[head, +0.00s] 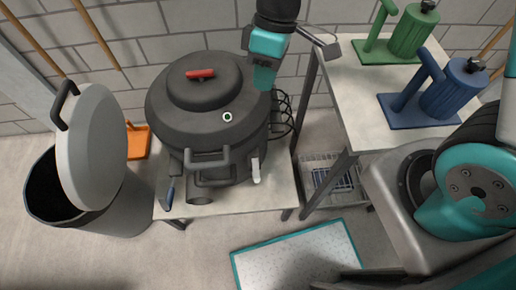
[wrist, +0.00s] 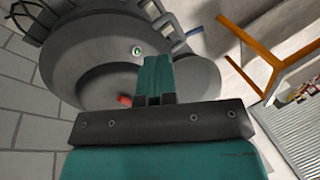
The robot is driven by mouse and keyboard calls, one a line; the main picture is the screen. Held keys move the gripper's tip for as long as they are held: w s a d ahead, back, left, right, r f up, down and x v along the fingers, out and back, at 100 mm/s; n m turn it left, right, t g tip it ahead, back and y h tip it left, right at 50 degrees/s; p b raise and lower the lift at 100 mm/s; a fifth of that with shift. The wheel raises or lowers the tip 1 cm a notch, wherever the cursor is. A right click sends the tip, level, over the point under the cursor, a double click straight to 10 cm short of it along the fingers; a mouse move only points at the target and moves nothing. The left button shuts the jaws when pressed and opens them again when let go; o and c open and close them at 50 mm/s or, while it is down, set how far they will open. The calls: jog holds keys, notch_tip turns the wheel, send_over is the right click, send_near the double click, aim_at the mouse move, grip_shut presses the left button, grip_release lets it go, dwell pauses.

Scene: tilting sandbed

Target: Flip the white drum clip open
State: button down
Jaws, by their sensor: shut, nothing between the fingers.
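The white drum clip (head: 256,170) hangs at the lower right of the dark grey drum (head: 215,135), just right of its front handle (head: 207,160). In the wrist view, I cannot clearly tell the clip apart from the pale and grey parts at the top edge. My gripper (head: 264,80) is above the drum's right rear side, well apart from the clip. In the wrist view its teal fingers (wrist: 155,78) are together and empty, in front of the drum lid (wrist: 95,55). A red grip (head: 200,73) sits on the lid's top.
A blue-handled clip (head: 170,194) is at the drum's left. A grey bin (head: 120,205) with a raised lid stands left. A table (head: 375,95) with green (head: 408,35) and blue (head: 455,92) devices stands right. A teal-edged mat (head: 295,262) lies on the floor in front.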

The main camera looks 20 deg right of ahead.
notch_tip(320, 180, down, 13)
jog(key=w+n+g+p, duration=0.1)
jog(key=w+g, duration=0.1)
jog(key=shift+d+n+g, duration=0.2)
jog(key=shift+n+g, duration=0.1)
jog(key=shift+n, duration=0.1)
jog(key=shift+f, duration=0.1)
jog(key=p, duration=0.1)
send_near(257, 173)
notch_tip(257, 173, down, 4)
jog(key=shift+s+a+f+p, duration=0.25)
jog(key=shift+s+a+f, duration=0.15)
jog(key=shift+s+f, duration=0.25)
jog(key=shift+s+a+f+p, duration=0.2)
jog(key=shift+s+a+f, duration=0.25)
jog(key=shift+s, duration=0.3)
